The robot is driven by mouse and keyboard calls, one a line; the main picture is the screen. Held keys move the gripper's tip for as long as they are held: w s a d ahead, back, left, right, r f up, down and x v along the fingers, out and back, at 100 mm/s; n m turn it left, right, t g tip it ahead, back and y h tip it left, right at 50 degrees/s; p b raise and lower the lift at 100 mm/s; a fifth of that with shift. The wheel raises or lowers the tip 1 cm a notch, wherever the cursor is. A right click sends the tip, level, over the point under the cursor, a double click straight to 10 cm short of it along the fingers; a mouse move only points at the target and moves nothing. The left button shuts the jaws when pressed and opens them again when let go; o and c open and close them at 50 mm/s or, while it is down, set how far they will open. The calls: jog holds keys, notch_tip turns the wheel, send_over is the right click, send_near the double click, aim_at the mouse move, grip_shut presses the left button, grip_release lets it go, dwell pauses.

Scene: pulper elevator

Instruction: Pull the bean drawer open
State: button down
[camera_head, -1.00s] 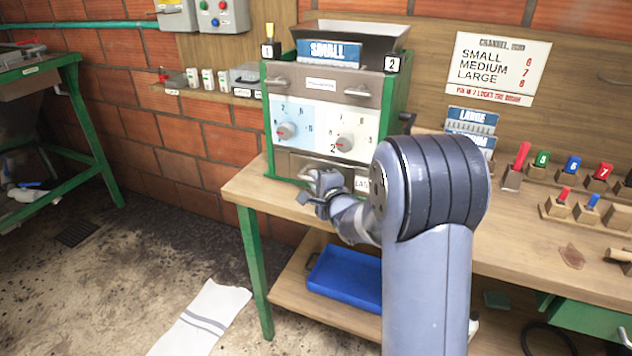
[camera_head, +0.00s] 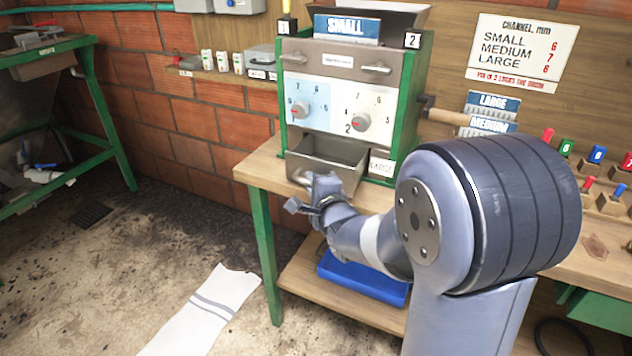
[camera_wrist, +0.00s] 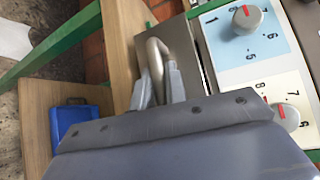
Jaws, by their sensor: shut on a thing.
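The bean drawer (camera_head: 322,152) is a grey metal drawer low on the front of the green-framed machine (camera_head: 350,68). It stands out from the machine and I see into its top; the inside looks empty. My gripper (camera_head: 308,186) is at the drawer's front, partly hidden by its own wrist. In the wrist view, its two fingers (camera_wrist: 158,86) are shut around the drawer's bar handle (camera_wrist: 155,62).
A blue tray (camera_head: 362,280) lies on the shelf below. A white towel (camera_head: 207,312) lies on the floor. The floor left of the bench is mostly clear.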

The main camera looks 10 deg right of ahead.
jog(key=c, duration=1.4)
grip_release()
jog(key=shift+c, duration=0.2)
jog(key=shift+s, duration=0.1)
jog(key=v, duration=1)
jog(key=shift+s, duration=0.3)
jog(key=shift+w, duration=0.1)
jog(key=x, duration=1)
jog(key=shift+w, duration=0.25)
jog(key=shift+w+d, duration=0.15)
jog(key=shift+w, duration=0.2)
